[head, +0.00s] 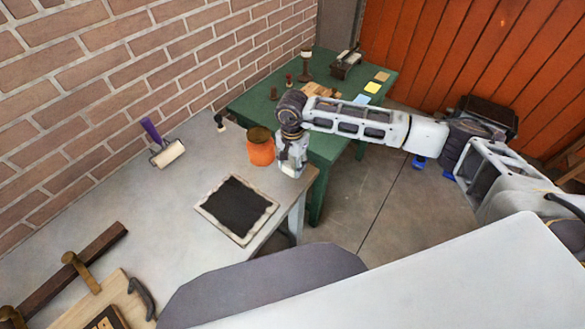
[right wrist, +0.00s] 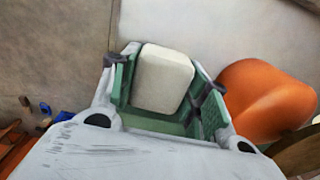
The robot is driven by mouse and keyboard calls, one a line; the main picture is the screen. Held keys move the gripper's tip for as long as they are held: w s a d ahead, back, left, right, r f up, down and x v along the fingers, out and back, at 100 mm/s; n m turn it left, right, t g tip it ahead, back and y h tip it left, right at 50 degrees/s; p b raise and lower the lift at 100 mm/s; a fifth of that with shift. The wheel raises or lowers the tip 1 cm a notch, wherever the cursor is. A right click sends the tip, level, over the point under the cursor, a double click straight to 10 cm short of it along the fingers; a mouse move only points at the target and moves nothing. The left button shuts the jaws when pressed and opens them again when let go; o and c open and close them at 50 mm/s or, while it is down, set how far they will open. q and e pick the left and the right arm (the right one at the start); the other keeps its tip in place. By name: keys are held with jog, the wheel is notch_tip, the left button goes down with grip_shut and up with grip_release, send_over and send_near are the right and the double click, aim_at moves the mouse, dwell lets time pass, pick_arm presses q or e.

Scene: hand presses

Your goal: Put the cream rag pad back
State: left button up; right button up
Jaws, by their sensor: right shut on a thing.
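The cream rag pad (right wrist: 162,70) is a small pale block with rounded edges. In the right wrist view it sits between the two fingers of my right gripper (right wrist: 162,88), which is shut on it. In the head view my right gripper (head: 292,168) points down by the right edge of the grey table, just right of an orange pot. The pad cannot be made out in the head view. How high it is above the table is hard to tell. My left gripper is not in view.
The orange pot (head: 261,149) stands close beside the gripper and also shows in the right wrist view (right wrist: 262,102). A black inking slab (head: 238,208) and a purple-handled roller (head: 164,147) lie on the grey table (head: 170,215). A green table (head: 325,150) with papers stands behind.

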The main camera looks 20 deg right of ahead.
aim_at(292, 169)
jog(key=shift+f, duration=1.5)
jog(key=o, duration=0.5)
jog(key=shift+c, duration=0.2)
jog(key=o, duration=0.4)
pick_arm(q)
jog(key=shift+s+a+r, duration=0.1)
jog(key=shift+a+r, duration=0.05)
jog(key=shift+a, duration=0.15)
pick_arm(e)
jog(key=shift+o, duration=0.2)
